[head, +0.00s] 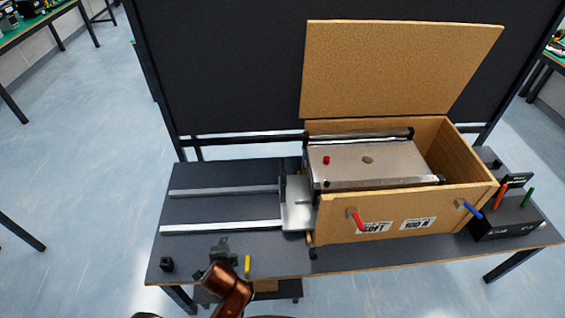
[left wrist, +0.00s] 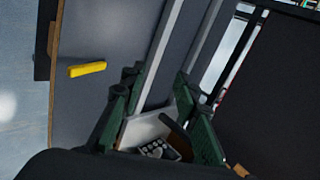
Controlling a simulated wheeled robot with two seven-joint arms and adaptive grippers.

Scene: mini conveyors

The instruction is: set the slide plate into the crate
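The wooden crate (head: 345,228) stands on the right half of the dark table with its lid (head: 395,70) raised behind it. Inside it lies a grey metal unit (head: 400,162) with a roller along each long side and a red knob on top. A bright metal plate (head: 297,214) stands against the crate's left end; I take it for the slide plate, but cannot be sure. My left gripper (head: 220,250) is low over the table's front left, apart from plate and crate. In the left wrist view its fingers (left wrist: 158,82) are spread, with nothing seen held. My right gripper is not in view.
Two metal rails (head: 225,227) run along the table left of the crate. A yellow piece (head: 248,264) and a small black block (head: 166,264) lie near the front edge. Red (head: 357,221) and blue (head: 470,209) handles stick out in front. A black box (head: 500,215) stands right.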

